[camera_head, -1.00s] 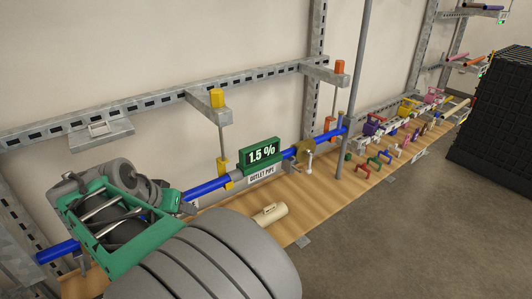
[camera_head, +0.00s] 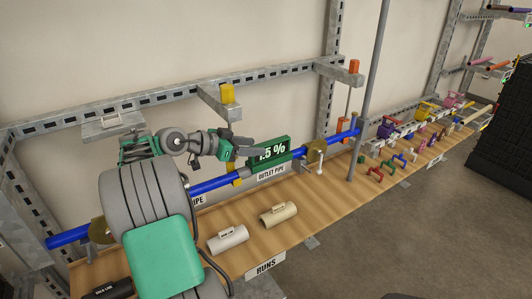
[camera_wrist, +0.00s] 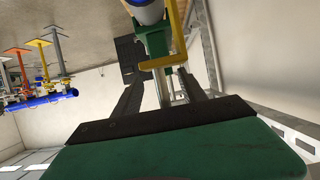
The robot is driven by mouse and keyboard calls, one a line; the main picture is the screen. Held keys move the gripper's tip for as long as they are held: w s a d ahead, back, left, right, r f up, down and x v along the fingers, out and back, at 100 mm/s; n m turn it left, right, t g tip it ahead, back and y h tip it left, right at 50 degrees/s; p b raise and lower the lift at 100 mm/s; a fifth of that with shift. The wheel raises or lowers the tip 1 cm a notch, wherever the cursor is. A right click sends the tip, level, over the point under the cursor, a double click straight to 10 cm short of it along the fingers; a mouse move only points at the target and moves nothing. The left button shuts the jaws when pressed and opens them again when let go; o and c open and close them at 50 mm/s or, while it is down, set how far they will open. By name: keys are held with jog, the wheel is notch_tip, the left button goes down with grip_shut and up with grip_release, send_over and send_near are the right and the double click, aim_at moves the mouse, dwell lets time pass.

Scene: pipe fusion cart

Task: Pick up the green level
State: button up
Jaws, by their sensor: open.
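The green level (camera_head: 270,151) is a box with a white "1.5 %" readout, sitting on top of the blue outlet pipe (camera_head: 318,145) in the head view. My gripper (camera_head: 234,150) is open beside the level's left end, and its fingers partly hide that end. In the wrist view a green part, apparently the level (camera_wrist: 156,45), shows between and beyond my dark fingers (camera_wrist: 160,85). I cannot tell whether a finger touches it. The blue and white pipe shows at the top edge there.
A yellow hanger (camera_head: 227,95) stands close to my gripper, and its yellow rod (camera_wrist: 178,45) shows by the fingers. An orange hanger (camera_head: 354,68) and a grey post (camera_head: 370,90) stand to the right. Pipe sleeves (camera_head: 279,214) lie on the wooden bench (camera_head: 330,200).

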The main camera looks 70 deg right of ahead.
aim_at(270, 153)
jog(key=x, duration=0.2)
jog(key=p+x, duration=0.1)
jog(key=x, duration=0.3)
jog(key=shift+w+d+f+p, duration=0.15)
jog(key=shift+w+f+p, duration=0.2)
jog(key=shift+w+p, duration=0.05)
grip_shut()
